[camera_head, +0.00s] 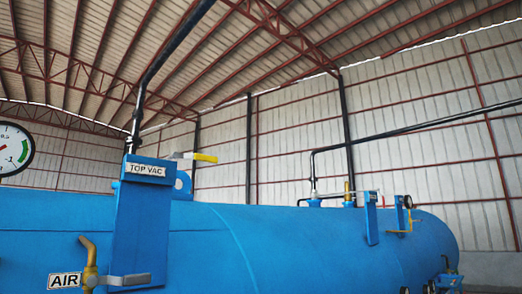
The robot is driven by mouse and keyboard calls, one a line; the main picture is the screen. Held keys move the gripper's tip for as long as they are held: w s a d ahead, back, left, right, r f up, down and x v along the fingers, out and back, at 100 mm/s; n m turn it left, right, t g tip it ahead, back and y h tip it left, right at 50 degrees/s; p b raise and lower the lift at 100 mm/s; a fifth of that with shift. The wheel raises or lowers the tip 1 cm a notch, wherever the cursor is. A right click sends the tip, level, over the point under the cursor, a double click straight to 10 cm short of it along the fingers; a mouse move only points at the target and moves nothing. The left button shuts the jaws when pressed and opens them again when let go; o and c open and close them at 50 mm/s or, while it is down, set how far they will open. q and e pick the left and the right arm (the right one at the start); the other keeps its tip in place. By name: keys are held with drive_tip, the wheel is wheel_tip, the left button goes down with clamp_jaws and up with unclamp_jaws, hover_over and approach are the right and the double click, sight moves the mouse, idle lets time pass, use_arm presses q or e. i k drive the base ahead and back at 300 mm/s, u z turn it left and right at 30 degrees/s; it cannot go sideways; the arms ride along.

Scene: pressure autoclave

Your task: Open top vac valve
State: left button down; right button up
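The TOP VAC label (147,169) is a white plate on the upper face of a blue upright bracket (142,220), left of the picture's middle. A lever with a yellow grip (204,157) sticks out to the right just behind the bracket top, roughly level. The valve body under this lever is mostly hidden by the bracket. A dark pipe (137,125) rises from behind the label toward the roof. Neither of my grippers is in view.
The large blue autoclave tank (320,240) fills the lower picture. Below the bracket is an AIR label (64,281) beside a brass valve (90,265) with a grey lever (122,280). A gauge (14,149) is at the far left. More pipes and fittings (372,215) stand at right.

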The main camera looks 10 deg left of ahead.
sight(197, 157)
drive_tip(key=u, duration=1)
drive_tip(key=k, duration=0.1)
drive_tip(key=z, duration=1.7)
drive_tip(key=i, duration=0.75)
drive_tip(key=u, duration=0.7)
drive_tip(key=i, duration=0.55)
drive_tip(key=u, duration=0.65)
